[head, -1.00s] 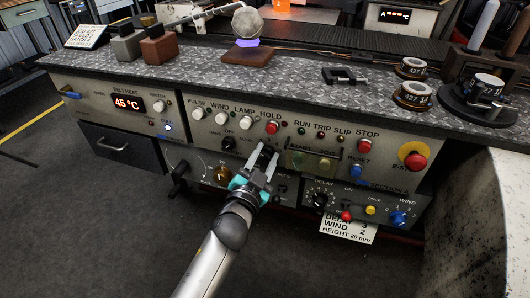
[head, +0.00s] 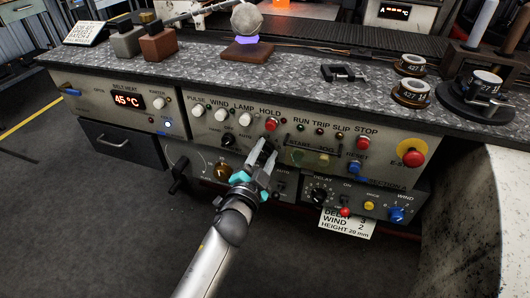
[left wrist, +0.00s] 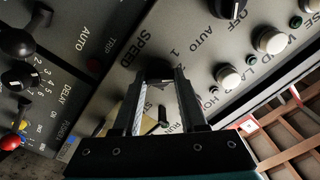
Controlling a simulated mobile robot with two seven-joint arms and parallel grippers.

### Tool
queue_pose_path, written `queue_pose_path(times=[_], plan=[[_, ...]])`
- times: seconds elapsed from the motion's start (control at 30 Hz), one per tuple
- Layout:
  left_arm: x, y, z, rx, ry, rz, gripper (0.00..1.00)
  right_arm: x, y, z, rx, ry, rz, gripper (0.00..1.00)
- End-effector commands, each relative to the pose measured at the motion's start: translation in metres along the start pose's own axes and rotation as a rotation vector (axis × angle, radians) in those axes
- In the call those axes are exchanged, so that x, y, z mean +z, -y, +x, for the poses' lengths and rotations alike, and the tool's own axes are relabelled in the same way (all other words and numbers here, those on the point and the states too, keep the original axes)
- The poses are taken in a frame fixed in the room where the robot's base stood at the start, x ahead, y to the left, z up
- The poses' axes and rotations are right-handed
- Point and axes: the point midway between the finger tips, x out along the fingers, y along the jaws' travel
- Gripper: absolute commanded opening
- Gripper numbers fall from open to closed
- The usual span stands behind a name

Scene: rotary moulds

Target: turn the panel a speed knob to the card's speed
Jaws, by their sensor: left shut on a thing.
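My left gripper (head: 264,151) reaches the front of the control panel (head: 340,153) from below. In the left wrist view its two fingers (left wrist: 161,80) are shut on a dark knob (left wrist: 160,74) beside the word SPEED and the numbers 1 and 2. The fingers hide most of the knob and its pointer, so I cannot tell its setting. In the head view the gripper covers the knob. A white card (head: 85,32) at the back left of the bench top has print starting with SPEED; its value is too small to read. My right gripper is not in view.
Close around the gripper are a black switch (head: 228,140), white buttons (head: 246,118) and a red HOLD button (head: 270,124). A small lever (left wrist: 162,117) shows below the fingers in the wrist view. Another card (head: 347,224) hangs low, reading WIND 2 and HEIGHT 20 mm.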

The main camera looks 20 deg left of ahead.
Motion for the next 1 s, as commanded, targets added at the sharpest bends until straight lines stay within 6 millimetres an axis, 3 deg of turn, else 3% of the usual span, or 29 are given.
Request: queue_pose_path(times=[0.03, 0.3, 0.67, 1.0], plan=[[0.0, 0.0, 0.0, 0.0, 0.0, -0.001, 0.44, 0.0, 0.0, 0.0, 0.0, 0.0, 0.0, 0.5], [0.0, 0.0, 0.0, 0.0, 0.0, -0.001, 0.71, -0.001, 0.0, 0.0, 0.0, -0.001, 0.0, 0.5], [0.0, 0.0, -0.006, 0.0, 0.001, -0.003, 0.71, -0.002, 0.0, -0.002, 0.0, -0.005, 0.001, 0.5], [0.0, 0.0, -0.056, 0.001, 0.004, -0.004, 0.71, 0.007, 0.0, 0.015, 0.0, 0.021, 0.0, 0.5]])
